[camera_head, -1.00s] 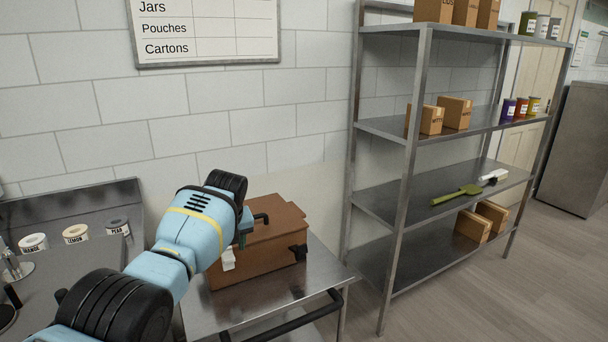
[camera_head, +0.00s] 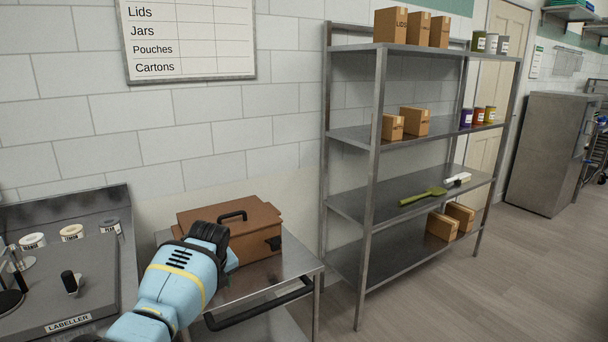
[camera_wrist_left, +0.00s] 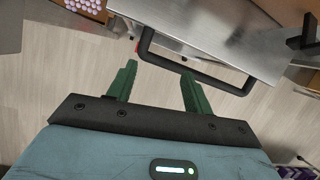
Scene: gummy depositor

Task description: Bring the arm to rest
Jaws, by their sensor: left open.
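My left gripper (camera_wrist_left: 158,80) is open, with its two green fingers apart and nothing between them in the left wrist view. The floor and the black handle of a steel cart (camera_wrist_left: 232,25) show beyond the fingertips. In the head view my blue left arm comes in from the bottom left, in front of the cart, and its wrist covers the fingers. A brown lidded box (camera_head: 240,222) with a black handle on its lid sits on the cart just behind the arm. My right gripper is not in view.
The cart's black push bar (camera_head: 262,305) is close to my left arm. A labeller (camera_head: 70,280) stands at the left with several labelled rolls. A steel shelf (camera_head: 375,200) with cartons, jars and a green scoop (camera_head: 422,196) stands to the right. Floor at the right is clear.

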